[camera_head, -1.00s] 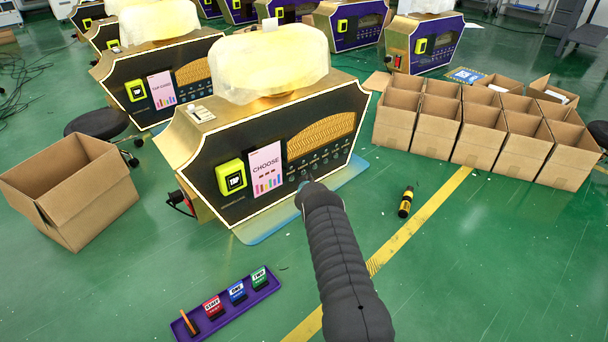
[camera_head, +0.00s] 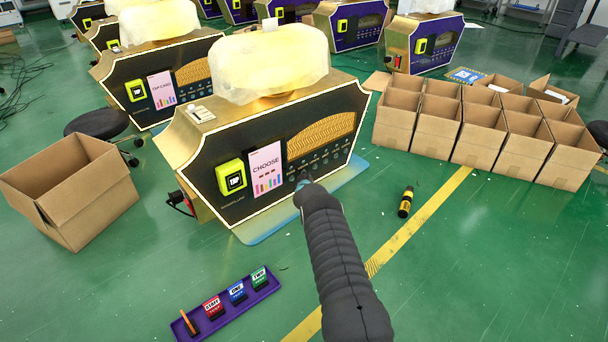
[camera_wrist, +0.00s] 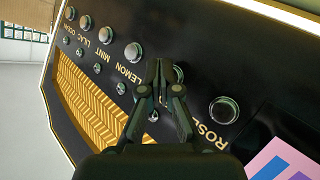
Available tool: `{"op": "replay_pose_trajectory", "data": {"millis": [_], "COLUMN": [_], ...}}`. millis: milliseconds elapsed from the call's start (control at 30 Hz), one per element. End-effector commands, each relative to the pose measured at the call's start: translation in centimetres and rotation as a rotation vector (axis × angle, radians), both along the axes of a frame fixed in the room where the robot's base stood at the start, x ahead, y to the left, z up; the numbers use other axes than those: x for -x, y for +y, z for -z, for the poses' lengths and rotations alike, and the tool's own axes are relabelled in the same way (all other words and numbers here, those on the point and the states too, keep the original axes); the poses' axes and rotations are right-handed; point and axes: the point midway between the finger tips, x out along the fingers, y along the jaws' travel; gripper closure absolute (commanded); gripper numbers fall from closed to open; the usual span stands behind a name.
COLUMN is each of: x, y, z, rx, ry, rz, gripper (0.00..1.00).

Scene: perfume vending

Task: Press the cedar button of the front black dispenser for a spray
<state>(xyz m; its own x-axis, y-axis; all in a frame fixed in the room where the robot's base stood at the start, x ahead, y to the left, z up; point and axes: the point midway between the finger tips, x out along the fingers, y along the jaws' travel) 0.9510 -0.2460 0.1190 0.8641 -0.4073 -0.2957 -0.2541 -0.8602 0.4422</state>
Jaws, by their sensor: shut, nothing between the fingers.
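The front black dispenser (camera_head: 270,135) stands at centre in the head view, with gold sides and a row of round buttons under a gold grille. Its screen (camera_head: 266,170) reads CHOOSE. In the wrist view, the lemon button (camera_wrist: 133,52) and the rose button (camera_wrist: 223,110) lie on either side of my gripper (camera_wrist: 160,70). A button between them (camera_wrist: 178,74) is partly hidden behind the fingertips, and its label is covered, so I cannot read cedar. My gripper is shut and empty, its tips at or very close to this button; contact cannot be told.
A yellow TAP reader (camera_head: 231,178) sits left of the screen. A purple tray (camera_head: 228,312) with card holders lies on the floor in front. A dark bottle (camera_head: 405,202) lies right of my arm. Open cardboard boxes (camera_head: 435,125) stand at right, another box (camera_head: 75,195) at left.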

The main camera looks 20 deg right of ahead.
Motion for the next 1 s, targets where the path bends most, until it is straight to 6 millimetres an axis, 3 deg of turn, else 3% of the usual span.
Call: {"op": "replay_pose_trajectory", "data": {"millis": [667, 1000], "x": [-0.4, 0.7], "y": [0.2, -0.2], "z": [-0.1, -0.3], "rx": [0.0, 0.0], "ry": [-0.001, 0.001], "rz": [0.0, 0.001], "gripper": [1.0, 1.0]}}
